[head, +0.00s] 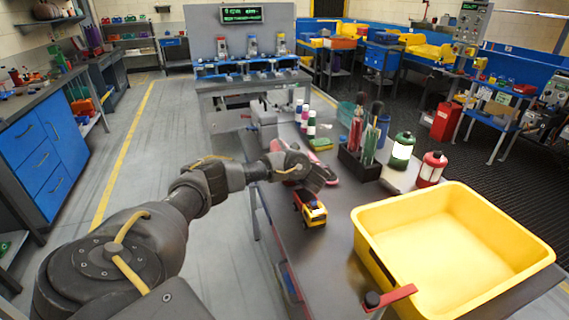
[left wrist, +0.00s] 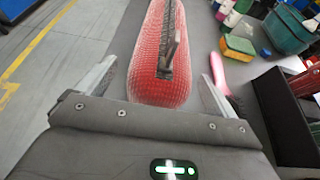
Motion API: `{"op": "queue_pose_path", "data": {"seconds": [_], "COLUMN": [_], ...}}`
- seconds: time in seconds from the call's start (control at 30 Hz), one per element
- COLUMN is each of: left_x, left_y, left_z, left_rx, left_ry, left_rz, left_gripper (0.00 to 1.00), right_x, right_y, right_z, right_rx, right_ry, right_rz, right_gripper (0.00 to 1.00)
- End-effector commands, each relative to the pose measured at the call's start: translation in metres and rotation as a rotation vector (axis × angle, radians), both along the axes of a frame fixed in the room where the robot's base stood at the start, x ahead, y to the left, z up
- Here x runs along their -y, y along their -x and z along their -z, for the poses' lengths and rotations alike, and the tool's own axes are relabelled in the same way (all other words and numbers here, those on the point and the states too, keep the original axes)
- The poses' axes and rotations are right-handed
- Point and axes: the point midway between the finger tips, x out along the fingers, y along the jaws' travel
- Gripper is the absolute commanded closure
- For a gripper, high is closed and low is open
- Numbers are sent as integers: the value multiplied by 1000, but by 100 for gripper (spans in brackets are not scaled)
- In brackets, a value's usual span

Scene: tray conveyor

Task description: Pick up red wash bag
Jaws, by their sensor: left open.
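The red wash bag (left wrist: 150,82) lies lengthwise on the table in the left wrist view, with a textured red surface and a dark zip with a metal pull along its top. My left gripper (left wrist: 160,70) is open, with one finger on each side of the bag's near end. Gaps show between fingers and bag, so it is not gripped. In the head view my left gripper (head: 311,178) is low over the table and hides much of the bag. My right gripper is not in view.
A toy truck (head: 311,211) stands close in front of my left gripper. A pink-handled item (left wrist: 219,74) lies right of the bag.

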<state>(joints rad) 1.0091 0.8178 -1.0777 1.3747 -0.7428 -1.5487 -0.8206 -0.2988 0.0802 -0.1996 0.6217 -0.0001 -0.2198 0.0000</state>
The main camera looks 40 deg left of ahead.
Motion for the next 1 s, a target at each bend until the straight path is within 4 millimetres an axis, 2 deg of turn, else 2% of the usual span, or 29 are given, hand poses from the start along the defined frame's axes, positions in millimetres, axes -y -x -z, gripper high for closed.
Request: {"op": "queue_pose_path", "data": {"seconds": [0.17,0.43,0.9,1.0], "left_x": [-14,-16,-16,-16], "left_y": [-7,-8,-8,-8], "left_z": [7,8,8,7], "left_rx": [1,0,1,2], "left_ry": [-1,0,0,0], "left_rz": [-1,0,0,-1], "left_gripper": [6,6,66,71], "right_x": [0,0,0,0], "right_y": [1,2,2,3], "right_z": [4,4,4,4], "right_rx": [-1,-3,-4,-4], "right_ry": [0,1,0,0], "right_rz": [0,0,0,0], "right_gripper": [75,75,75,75]}}
